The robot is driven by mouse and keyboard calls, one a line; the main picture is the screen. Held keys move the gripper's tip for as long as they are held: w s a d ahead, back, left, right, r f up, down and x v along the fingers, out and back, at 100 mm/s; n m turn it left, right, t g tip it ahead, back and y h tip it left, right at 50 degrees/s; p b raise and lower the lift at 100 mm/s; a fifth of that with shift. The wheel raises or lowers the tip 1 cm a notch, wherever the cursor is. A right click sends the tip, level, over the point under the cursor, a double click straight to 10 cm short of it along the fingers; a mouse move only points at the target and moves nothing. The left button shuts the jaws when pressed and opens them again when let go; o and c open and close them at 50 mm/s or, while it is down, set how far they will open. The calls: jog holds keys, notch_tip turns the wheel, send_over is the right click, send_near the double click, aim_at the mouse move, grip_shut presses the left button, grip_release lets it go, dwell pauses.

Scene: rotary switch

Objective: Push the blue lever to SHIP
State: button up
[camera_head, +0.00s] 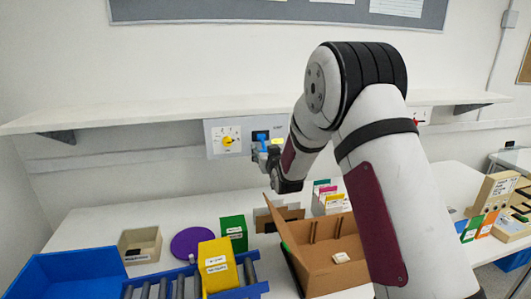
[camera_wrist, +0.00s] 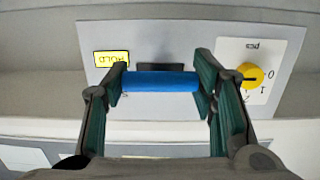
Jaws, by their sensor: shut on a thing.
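The blue lever (camera_wrist: 160,82) shows in the wrist view as a horizontal blue bar lying between my two fingertips, in front of a dark slot in a pale wall panel (camera_wrist: 184,112). My gripper (camera_wrist: 161,84) is shut on this bar, one finger at each end. A yellow HOLD label (camera_wrist: 111,59), upside down in this view, is beside the slot. In the head view the blue lever (camera_head: 262,138) sticks out from the panel and my gripper (camera_head: 266,156) is at it, partly hidden by my arm. I cannot read a SHIP label in either view.
A yellow dial (camera_head: 228,141) is on the panel left of the lever. A white shelf (camera_head: 120,117) runs along the wall. Below are a blue bin (camera_head: 65,275), yellow box (camera_head: 216,265), green box (camera_head: 233,232), purple disc (camera_head: 190,242) and open cardboard box (camera_head: 335,262).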

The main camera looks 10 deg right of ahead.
aim_at(264, 144)
jog(key=shift+s+r+g, duration=0.15)
jog(key=shift+r+g, duration=0.75)
jog(key=shift+g, duration=0.2)
jog(key=shift+r+g, duration=0.6)
jog(key=shift+g, duration=0.5)
jog(key=shift+w+r+g+b, duration=0.15)
jog(key=shift+r+g+b, duration=0.45)
jog(key=shift+g, duration=0.45)
jog(key=shift+w+r+g+b, duration=0.2)
jog(key=shift+r+g+b, duration=0.35)
jog(key=shift+g, duration=0.45)
jog(key=shift+w+r+g+b, duration=0.15)
jog(key=shift+r+g+b, duration=0.4)
jog(key=shift+g, duration=0.5)
jog(key=o, duration=1.7)
jog(key=v, duration=1.2)
